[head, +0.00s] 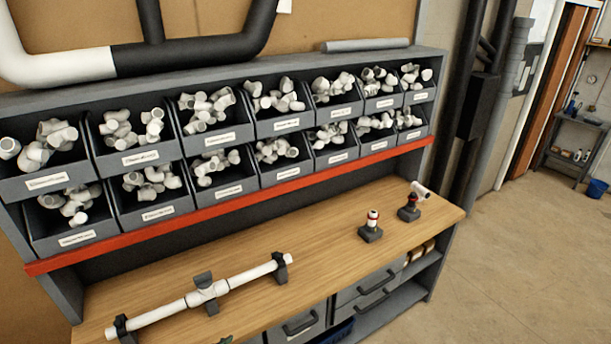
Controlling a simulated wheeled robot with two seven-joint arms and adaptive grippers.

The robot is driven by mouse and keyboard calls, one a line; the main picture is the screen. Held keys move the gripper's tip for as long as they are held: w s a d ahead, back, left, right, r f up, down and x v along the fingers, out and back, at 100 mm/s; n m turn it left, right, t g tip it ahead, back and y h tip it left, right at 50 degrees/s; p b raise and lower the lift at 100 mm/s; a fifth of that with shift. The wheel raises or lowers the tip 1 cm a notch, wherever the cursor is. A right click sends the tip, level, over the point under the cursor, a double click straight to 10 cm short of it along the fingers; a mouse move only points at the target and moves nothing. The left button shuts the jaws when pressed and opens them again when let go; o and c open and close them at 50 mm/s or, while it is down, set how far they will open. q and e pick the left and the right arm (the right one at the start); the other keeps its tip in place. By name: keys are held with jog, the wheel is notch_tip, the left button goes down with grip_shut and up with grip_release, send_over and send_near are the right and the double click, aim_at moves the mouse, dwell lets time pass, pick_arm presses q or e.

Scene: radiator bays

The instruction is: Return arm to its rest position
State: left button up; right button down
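Neither of my grippers and no clear part of my arms shows in the head view. A white pipe assembly (235,280) with a tee fitting in its middle lies along the wooden workbench (330,255), held in dark clamps. A small dark stand (370,234) holds an upright white fitting with a red band. A second stand (408,213) to its right holds a white fitting that is tilted.
Two rows of grey bins (150,157) with white pipe fittings stand above a red rail (230,208). A large black and white pipe (190,53) runs above them. Drawers (365,285) sit under the bench. The bench middle and the floor (530,260) at right are clear.

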pick_arm(q)
jog(key=s+a+f+n+g+y, duration=0.1)
jog(key=s+a+n+g+y, duration=0.2)
jog(key=s, duration=0.7)
jog(key=s+a+n+g+y, duration=0.2)
jog(key=s+a, duration=0.2)
jog(key=s, duration=0.6)
jog(key=s+a+f+n+g+y, duration=0.1)
jog(key=s+a+n+g+y, duration=0.2)
jog(key=s, duration=0.7)
notch_tip(320, 180, down, 37)
jog(key=s+g+b, duration=0.1)
jog(key=s+b, duration=0.2)
jog(key=b, duration=0.4)
jog(key=s+f+m+g+b, duration=0.1)
jog(key=s+f+b, duration=0.4)
jog(key=s+f, duration=1.4)
notch_tip(320, 180, down, 4)
jog(key=shift+d+r, duration=0.1)
jog(key=shift+d, duration=0.1)
